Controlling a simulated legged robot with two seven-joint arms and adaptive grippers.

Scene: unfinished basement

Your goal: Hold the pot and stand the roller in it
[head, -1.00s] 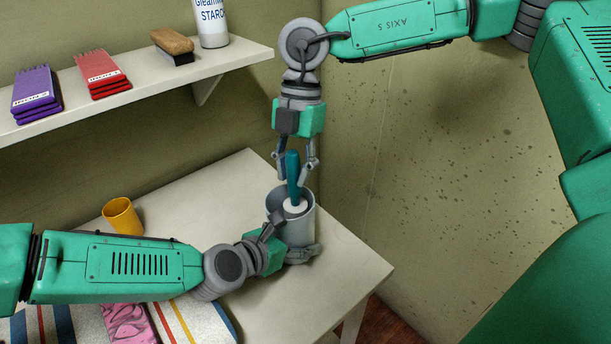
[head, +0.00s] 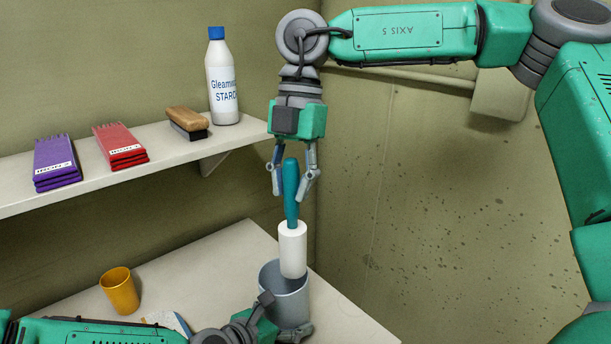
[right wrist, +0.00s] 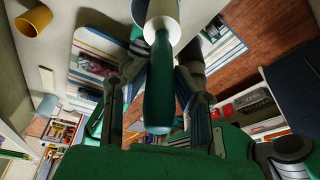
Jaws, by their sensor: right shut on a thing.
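The roller, a white cylinder (head: 293,252) with a teal handle (head: 291,193), hangs nearly upright over the grey pot (head: 291,303). Its lower end overlaps the pot's mouth; I cannot tell whether it is just above or slightly inside the rim. My right gripper (head: 292,197) is shut on the handle, which also shows in the right wrist view (right wrist: 160,85). The pot stands upright on the table. My left gripper (head: 283,316) has its fingers on two sides of the pot, apparently closed on its wall, partly cut off by the frame's bottom.
An orange cup (head: 120,291) stands left on the table (head: 215,263). The shelf (head: 160,163) above holds purple (head: 57,163) and red (head: 120,147) packs, a brush (head: 187,122) and a starch bottle (head: 222,80). The wall is close on the right.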

